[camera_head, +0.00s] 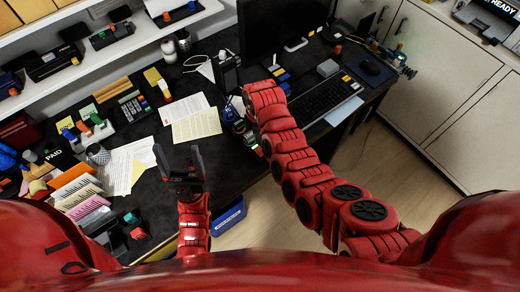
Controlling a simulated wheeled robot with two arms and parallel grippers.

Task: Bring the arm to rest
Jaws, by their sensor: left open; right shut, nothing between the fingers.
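My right arm (292,152) stretches from the lower right up to the desk. Its red wrist is over the desk, left of the keyboard. My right gripper (238,112), dark and partly hidden by the wrist, is shut and holds nothing that I can see.
The dark desk (230,165) is crowded. A keyboard (318,103) and monitor (283,25) are near the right wrist. Papers (196,120) and a mesh cup (97,153) lie left. A blue bin (227,216) is below. Floor (395,150) is clear at right.

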